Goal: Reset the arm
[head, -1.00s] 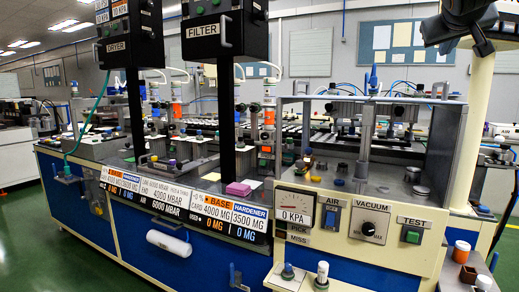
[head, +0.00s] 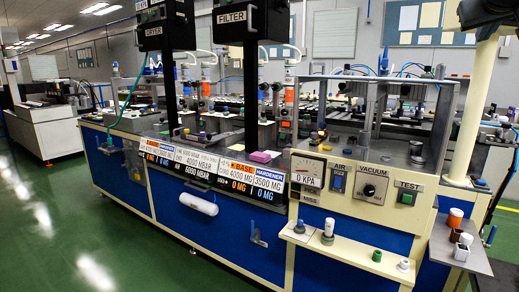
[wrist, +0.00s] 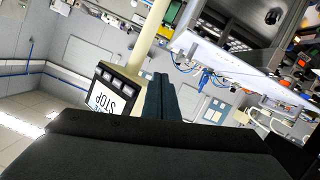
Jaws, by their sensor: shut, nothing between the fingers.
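My gripper (wrist: 160,78) shows in the wrist view as two dark fingers side by side, with a large dark body filling the lower part of the picture. The fingers are shut and hold nothing. Past them, the wrist view shows a tilted wall, a beige post (wrist: 154,22) and a panel (wrist: 118,92) marked STOP. No part is near the fingertips. In the head view I cannot make out my gripper; a dark shape (head: 490,13) is cut off at the top right corner, and I cannot tell what it is.
The workbench (head: 230,222) stands ahead with DRYER and FILTER boxes (head: 244,22) on black posts. A front ledge (head: 345,252) carries small parts. A white cup (head: 461,252) stands at the right. Green floor (head: 80,225) is free at the left.

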